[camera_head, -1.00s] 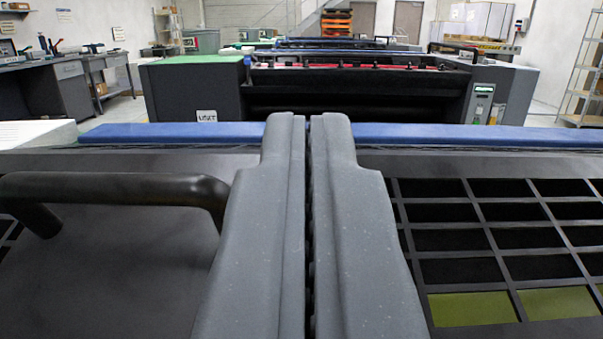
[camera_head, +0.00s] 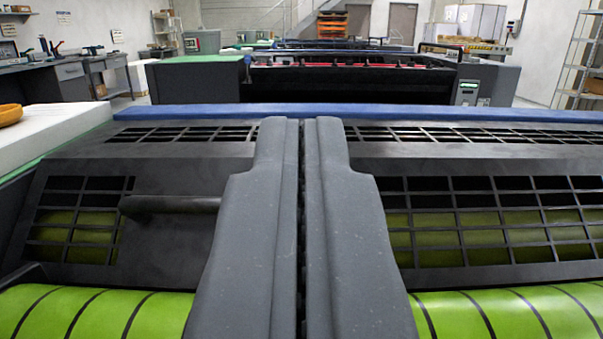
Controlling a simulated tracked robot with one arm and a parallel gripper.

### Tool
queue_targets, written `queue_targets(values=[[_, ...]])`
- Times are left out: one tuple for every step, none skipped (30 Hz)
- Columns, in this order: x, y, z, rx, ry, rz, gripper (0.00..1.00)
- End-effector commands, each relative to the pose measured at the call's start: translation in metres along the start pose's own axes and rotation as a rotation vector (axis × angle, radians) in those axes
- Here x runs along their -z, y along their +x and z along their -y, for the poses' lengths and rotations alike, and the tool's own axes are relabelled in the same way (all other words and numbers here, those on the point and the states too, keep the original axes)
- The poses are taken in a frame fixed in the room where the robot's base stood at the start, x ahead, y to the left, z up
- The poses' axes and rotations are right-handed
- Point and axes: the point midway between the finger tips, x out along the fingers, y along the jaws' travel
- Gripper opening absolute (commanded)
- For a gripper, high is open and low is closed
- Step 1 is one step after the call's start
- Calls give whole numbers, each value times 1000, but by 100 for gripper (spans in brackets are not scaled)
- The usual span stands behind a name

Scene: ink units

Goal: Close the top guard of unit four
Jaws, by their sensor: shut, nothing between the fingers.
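The guard (camera_head: 440,258) is a dark panel with grid windows, spanning the view in front of me. It slopes down toward me above a green roller (camera_head: 90,312) with dark stripes. Its black bar handle (camera_head: 165,203) shows left of my gripper, its right end hidden behind the left finger. My gripper (camera_head: 302,128) is shut and empty, and its fingers hide the middle of the guard. I cannot tell whether the fingers touch the guard. No unit number can be read.
A blue strip (camera_head: 450,114) runs along the machine's far top edge. Another unit (camera_head: 350,88) stands beyond it. At left are a white slab (camera_head: 55,135), an orange bowl (camera_head: 9,114) and a workbench (camera_head: 55,80). Shelving (camera_head: 580,70) stands at right.

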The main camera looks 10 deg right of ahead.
Motion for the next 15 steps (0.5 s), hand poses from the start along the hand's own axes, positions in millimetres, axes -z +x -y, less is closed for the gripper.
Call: queue_targets(values=[[-3,-5,0,-1,0,-2,0],[-2,-8,0,-1,0,-1,0],[-2,-11,0,-1,0,-2,0],[-1,-14,0,0,0,-3,0],[0,-17,0,0,0,-4,0],[2,-20,0,0,0,-5,0],[2,-23,0,0,0,-4,0],[3,-26,0,0,-1,-3,0],[3,-29,0,0,0,-1,0],[3,-31,0,0,0,-1,0],[4,-33,0,0,0,0,0],[5,-36,0,0,0,-1,0],[6,-38,0,0,0,-2,0],[7,-40,0,1,1,-2,0],[8,-42,1,2,1,-2,0]])
